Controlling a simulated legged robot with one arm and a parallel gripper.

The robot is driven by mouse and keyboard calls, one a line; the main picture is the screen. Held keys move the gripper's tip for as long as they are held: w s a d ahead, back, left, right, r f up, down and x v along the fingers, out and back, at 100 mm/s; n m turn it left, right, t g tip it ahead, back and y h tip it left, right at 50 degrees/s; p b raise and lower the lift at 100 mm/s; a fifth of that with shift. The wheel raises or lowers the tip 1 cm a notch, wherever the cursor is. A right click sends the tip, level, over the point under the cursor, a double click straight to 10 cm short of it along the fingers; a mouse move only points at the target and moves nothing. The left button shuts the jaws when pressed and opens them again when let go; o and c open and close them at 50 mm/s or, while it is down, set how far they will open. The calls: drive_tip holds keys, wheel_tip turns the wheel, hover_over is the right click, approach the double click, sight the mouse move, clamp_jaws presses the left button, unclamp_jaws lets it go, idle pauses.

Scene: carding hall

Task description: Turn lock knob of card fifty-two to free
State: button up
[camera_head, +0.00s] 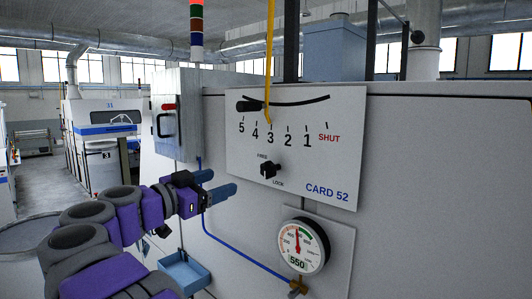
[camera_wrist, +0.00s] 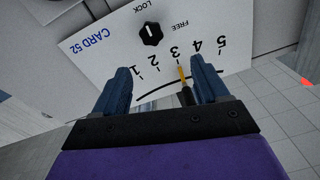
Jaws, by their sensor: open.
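The white plate of card 52 (camera_head: 335,150) is on the machine front, with a scale from 5 to SHUT. The black lock knob (camera_head: 269,170) is low on it, between the FREE and LOCK labels. In the wrist view the knob (camera_wrist: 151,33) shows a pale mark; I cannot tell which label it points to. My gripper (camera_head: 223,182) is open and empty, left of the knob in the head view. In the wrist view its blue fingers (camera_wrist: 160,68) are apart, with the knob beyond them and not touched. A yellow lever (camera_head: 269,60) ends near 3.
A round gauge (camera_head: 303,246) sits below the plate, with a small brass fitting (camera_head: 298,288) under it. A grey box (camera_head: 177,115) with a handle is to the left. A blue tray (camera_head: 184,272) and a blue hose (camera_head: 240,244) are low on the machine front.

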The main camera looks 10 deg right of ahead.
sight(265, 172)
drive_tip(key=shift+g, duration=0.4)
drive_tip(key=x, duration=0.5)
drive_tip(key=p+x, duration=0.1)
drive_tip(key=x, duration=0.5)
drive_tip(key=p+x, duration=0.1)
drive_tip(key=x, duration=0.5)
drive_tip(key=shift+s+d, duration=0.25)
drive_tip(key=shift+s, duration=0.1)
drive_tip(key=shift+w+d, duration=0.15)
drive_tip(key=shift+d, duration=0.4)
drive_tip(key=shift+f, duration=0.1)
drive_tip(key=shift+a, duration=0.1)
drive_tip(key=shift+c, duration=0.2)
drive_tip(key=shift+a, duration=0.3)
drive_tip(key=c, duration=0.6)
drive_tip(key=shift+d, duration=0.1)
drive_tip(key=c, duration=0.4)
